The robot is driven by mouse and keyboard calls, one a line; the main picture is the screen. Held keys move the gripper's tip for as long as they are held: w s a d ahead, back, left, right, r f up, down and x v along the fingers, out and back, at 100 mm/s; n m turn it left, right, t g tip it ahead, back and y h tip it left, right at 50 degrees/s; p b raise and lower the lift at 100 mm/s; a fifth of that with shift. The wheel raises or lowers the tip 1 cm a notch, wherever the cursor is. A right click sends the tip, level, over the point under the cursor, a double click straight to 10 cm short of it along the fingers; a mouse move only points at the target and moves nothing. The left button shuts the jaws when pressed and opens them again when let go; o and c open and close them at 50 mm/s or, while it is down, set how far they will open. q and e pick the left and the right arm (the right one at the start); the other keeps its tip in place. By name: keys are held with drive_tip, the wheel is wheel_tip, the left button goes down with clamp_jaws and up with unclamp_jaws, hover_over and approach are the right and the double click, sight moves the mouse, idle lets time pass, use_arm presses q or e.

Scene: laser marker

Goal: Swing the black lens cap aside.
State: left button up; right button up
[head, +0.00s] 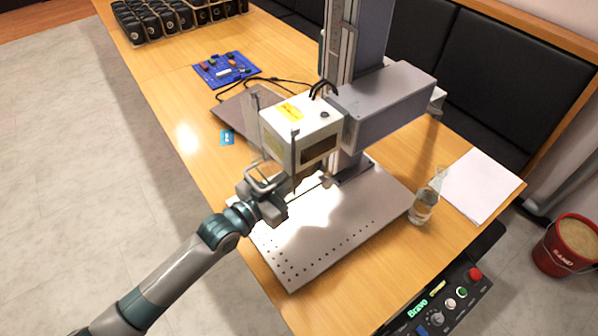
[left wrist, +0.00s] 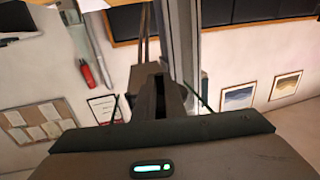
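The laser marker's white head (head: 300,130), with a yellow label, juts out from its upright column over a pale perforated base plate (head: 345,235). I cannot make out the black lens cap clearly; the underside of the head is mostly hidden from above. My left gripper (head: 292,188) is just below the front left of the head, above the plate. In the left wrist view its dark fingers (left wrist: 160,98) are close together and appear shut, with nothing visible held. Whether it touches the cap cannot be told. My right gripper is not in view.
A clear bottle (head: 424,205) and white paper (head: 482,185) are right of the plate. A control box (head: 445,305) with a red button stands in front. A blue board (head: 227,70) and a tray of black items (head: 160,18) are further back. The table's left edge is clear.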

use_arm(q)
drive_tip(key=o, duration=0.4)
drive_tip(key=shift+r, duration=0.1)
drive_tip(key=shift+s, duration=0.1)
drive_tip(key=b+v, duration=0.4)
drive_tip(key=v, duration=1.3)
drive_tip(key=shift+s+b, duration=0.2)
drive_tip(key=shift+b, duration=0.2)
drive_tip(key=shift+a, duration=0.1)
